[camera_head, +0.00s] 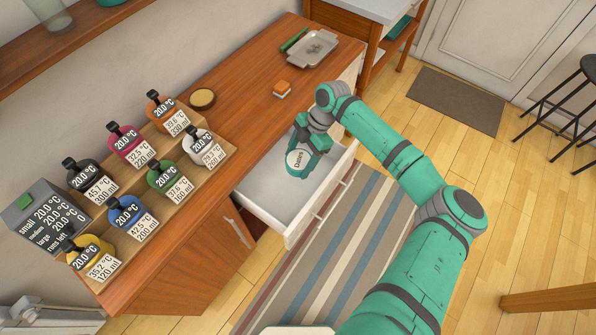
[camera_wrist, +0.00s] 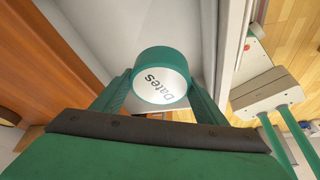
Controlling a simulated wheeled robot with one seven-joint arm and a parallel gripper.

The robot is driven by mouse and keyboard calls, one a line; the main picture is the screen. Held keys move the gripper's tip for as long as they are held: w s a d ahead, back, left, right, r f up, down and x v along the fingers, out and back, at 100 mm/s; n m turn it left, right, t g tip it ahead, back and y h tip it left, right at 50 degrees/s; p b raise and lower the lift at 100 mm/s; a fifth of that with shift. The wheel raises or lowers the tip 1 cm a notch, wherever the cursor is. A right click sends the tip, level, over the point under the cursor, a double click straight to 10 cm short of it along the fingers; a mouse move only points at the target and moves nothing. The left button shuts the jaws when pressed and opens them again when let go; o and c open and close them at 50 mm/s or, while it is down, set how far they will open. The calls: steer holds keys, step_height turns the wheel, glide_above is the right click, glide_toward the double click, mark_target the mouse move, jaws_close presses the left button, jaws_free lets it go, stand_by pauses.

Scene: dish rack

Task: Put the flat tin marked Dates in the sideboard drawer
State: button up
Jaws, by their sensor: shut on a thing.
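The flat tin marked Dates (camera_head: 297,160) is round, with a white lid and a green side. My gripper (camera_head: 308,147) is shut on it, one finger on each side. In the wrist view the tin (camera_wrist: 161,85) sits between the fingertips of my gripper (camera_wrist: 160,92), its lettering facing the camera. The sideboard drawer (camera_head: 262,190) is pulled out, with a pale, bare interior. The tin is over or inside the drawer; I cannot tell whether it touches the drawer floor. Part of the drawer is hidden behind my gripper and arm.
A striped rug (camera_head: 320,260) lies in front of the drawer.

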step_height(320, 180, down, 8)
steer(key=shift+r, duration=0.15)
stand_by(0.3)
steer(key=shift+f, duration=2.55)
steer(key=shift+f, duration=0.7)
steer(key=shift+s+f, duration=0.1)
steer(key=shift+f, duration=0.15)
steer(key=o, duration=1.3)
steer(key=shift+o, duration=0.2)
